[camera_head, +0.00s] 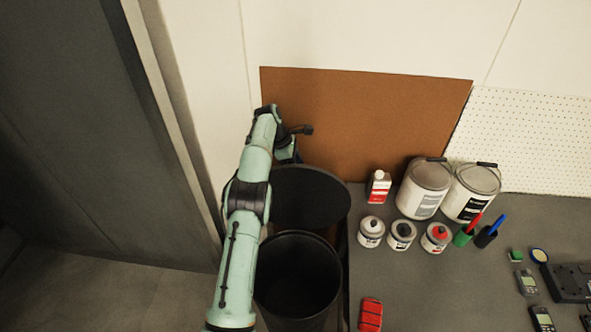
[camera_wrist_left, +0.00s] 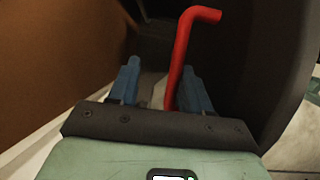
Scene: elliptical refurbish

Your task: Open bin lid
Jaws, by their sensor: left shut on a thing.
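The dark round bin (camera_head: 297,285) stands open at the left of the worktop, and its dark inside shows. Its dark round lid (camera_head: 312,197) is raised behind the opening. In the left wrist view the dark lid (camera_wrist_left: 245,60) fills the right side. A red bent handle (camera_wrist_left: 178,65) rises beside the lid, between the blue fingers of my left gripper (camera_wrist_left: 161,88), close to the right finger. My left gripper is shut on the red handle. In the head view my left arm reaches past the bin's left side, and its gripper is largely hidden behind the lid. My right gripper is out of view.
A grey worktop (camera_head: 440,290) adjoins the bin on the right, with paint cans (camera_head: 425,188), small bottles and tools on it. A brown board (camera_head: 365,120) leans on the wall behind the lid. A grey panel (camera_head: 90,150) stands at the left.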

